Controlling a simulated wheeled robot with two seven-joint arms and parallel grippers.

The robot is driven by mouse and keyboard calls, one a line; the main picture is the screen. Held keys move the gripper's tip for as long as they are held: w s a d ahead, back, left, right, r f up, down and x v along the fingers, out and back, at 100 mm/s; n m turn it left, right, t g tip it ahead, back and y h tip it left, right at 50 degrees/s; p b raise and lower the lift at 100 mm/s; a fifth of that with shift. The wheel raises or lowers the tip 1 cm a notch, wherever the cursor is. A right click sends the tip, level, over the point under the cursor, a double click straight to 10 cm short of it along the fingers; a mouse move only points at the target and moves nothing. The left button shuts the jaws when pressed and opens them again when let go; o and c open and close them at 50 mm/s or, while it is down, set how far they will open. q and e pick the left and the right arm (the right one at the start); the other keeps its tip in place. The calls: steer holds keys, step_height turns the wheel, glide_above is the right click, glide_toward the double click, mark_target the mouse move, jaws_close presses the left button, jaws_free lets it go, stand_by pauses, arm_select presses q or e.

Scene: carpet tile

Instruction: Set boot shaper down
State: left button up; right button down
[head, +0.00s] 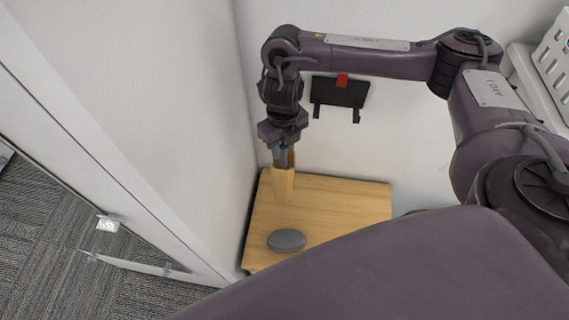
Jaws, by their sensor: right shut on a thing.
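My right gripper (284,155) points down over the left back part of a small wooden table (345,205). It is shut on a pale wooden piece (284,184), which looks like the boot shaper. The piece hangs upright below the fingers, and its lower end is at or just above the tabletop; I cannot tell whether it touches. My left gripper is not in view.
A grey oval object (286,240) lies near the table's front left. The table's right half is clear. A white wall stands close on the left, and a black wall holder with a red part (340,92) is behind. A white perforated bin (556,55) is at the top right.

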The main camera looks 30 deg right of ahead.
mark_target(283, 163)
step_height(283, 163, down, 5)
steer(key=shift+f+b, duration=0.1)
steer(key=shift+b, duration=0.65)
step_height(283, 163, down, 2)
steer(key=shift+s+f+b, duration=0.1)
steer(key=shift+f+b, duration=0.15)
steer(key=shift+b, duration=0.35)
steer(key=shift+f, duration=0.45)
steer(key=shift+f+b, duration=0.15)
steer(key=shift+b, duration=0.15)
steer(key=c, duration=1)
jaws_free()
steer(key=shift+c, duration=0.2)
